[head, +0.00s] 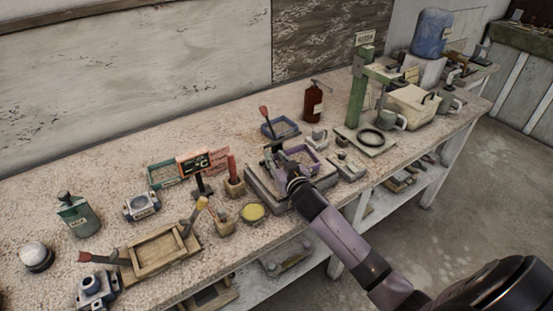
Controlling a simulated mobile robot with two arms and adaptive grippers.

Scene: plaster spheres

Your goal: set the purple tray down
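The purple tray (316,167) is in the middle of the head view, over or on a grey, low-sided base (259,189) on the bench. My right gripper (272,153) is at the tray's left side, with my arm reaching in from the lower right and covering part of the tray and base. The fingers are small and dark here, so I cannot tell whether they are shut on the tray's rim. I also cannot tell whether the tray touches the base. My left gripper is not in view.
A blue tray (292,130) lies behind, with a red-handled tool. A green stand (357,95) is at the right. A yellow-topped dish (253,212), wooden blocks and a wooden frame (158,252) are at the left. Some bench surface is clear along the wall.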

